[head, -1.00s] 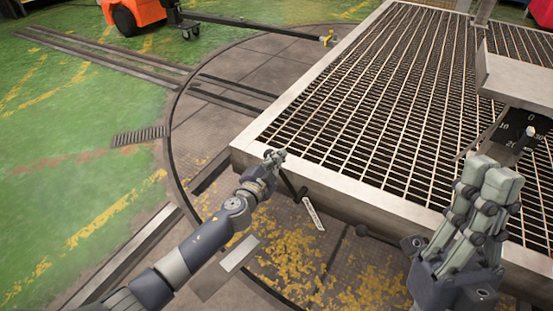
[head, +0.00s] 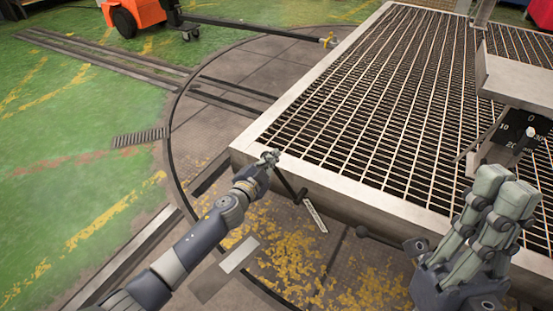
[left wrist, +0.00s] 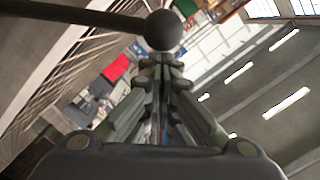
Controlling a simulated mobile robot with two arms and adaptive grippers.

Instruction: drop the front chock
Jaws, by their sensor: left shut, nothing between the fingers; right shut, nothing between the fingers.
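I cannot pick out a chock itself. A dark lever (head: 289,185) with a pale label plate (head: 315,216) beside it stands at the front edge of the grated deck. My left gripper (head: 269,157) is shut at the lever's upper end, with nothing held. In the left wrist view a dark ball-ended bar (left wrist: 75,19) crosses the top, its ball (left wrist: 163,30) just beyond the tips of my shut left fingers (left wrist: 158,62). I cannot tell whether they touch. My right gripper (head: 507,187) is shut and empty in front of the deck, at the right.
The grated deck (head: 251,139) with a pale metal rim fills the right side. A second dark ball knob (head: 361,231) juts out below its front edge. A dial box (head: 520,130) stands at the right. An orange vehicle (head: 145,11) is far off.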

